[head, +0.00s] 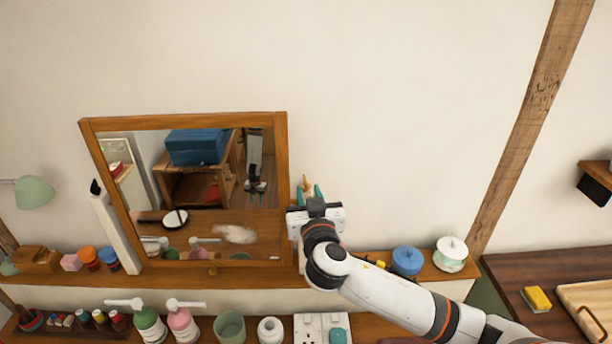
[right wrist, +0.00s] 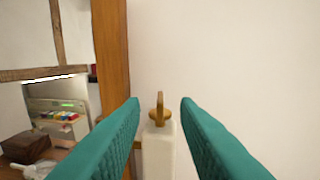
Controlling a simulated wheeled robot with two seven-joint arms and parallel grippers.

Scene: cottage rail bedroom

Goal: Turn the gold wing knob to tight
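The gold wing knob (right wrist: 158,108) stands on top of a white post (right wrist: 159,150), beside the mirror's wooden frame (right wrist: 112,70). In the head view, a small gold tip of the knob (head: 305,182) shows at the mirror's right side, mostly hidden by my right gripper. My right gripper (head: 312,191) is open with teal fingers. In the right wrist view the fingers (right wrist: 160,106) appear on either side of the knob, with a gap on both sides. I cannot tell whether the fingertips reach the knob's depth. My left gripper is not in view.
The tilted mirror (head: 283,160) reflects the room. A second white post (head: 118,235) with a black top stands at its left. A blue pot (head: 407,261) and a white lidded pot (head: 450,254) stand right on the shelf. Bottles (head: 183,322) and cups line the lower shelf. The wall above is clear.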

